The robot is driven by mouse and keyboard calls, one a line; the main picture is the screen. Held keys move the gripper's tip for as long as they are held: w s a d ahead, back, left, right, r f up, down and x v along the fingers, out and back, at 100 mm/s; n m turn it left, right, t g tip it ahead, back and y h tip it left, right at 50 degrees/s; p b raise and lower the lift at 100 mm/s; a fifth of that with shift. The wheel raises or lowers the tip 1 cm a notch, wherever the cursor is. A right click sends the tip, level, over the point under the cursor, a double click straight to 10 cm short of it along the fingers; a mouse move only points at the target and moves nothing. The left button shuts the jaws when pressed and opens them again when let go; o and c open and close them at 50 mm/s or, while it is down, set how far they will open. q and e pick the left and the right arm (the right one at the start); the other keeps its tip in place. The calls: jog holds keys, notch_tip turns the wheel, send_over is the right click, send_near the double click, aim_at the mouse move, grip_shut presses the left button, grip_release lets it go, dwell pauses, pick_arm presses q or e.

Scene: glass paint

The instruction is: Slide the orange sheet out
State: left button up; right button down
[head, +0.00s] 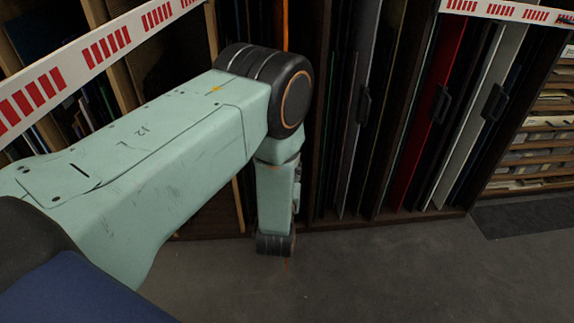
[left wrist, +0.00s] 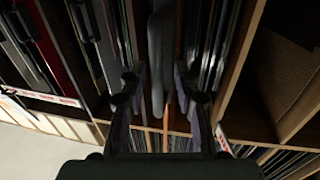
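The orange sheet (head: 285,25) shows edge-on in the head view as a thin upright strip in the rack, above my left arm's elbow. My arm hides most of it. A short orange line also shows just below my wrist. In the left wrist view the orange sheet (left wrist: 168,122) is a narrow strip beside a dark grey handle (left wrist: 157,60). My left gripper (left wrist: 158,88) has its fingers apart, one on each side of the handle, with a gap visible. In the head view my arm hides the left gripper. My right gripper is not in view.
Other upright sheets stand close by, including a red one (head: 430,115) and a pale one (head: 480,115) with black handles. Wooden dividers (left wrist: 240,60) flank the slots. A red-and-white striped rail (head: 90,60) crosses the upper left. The grey floor (head: 400,270) is clear.

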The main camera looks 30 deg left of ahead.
pick_arm(q)
jog(key=shift+d, duration=0.1)
jog(key=v, duration=0.8)
jog(key=shift+s+r, duration=0.1)
jog(key=shift+r, duration=0.1)
dwell(0.6)
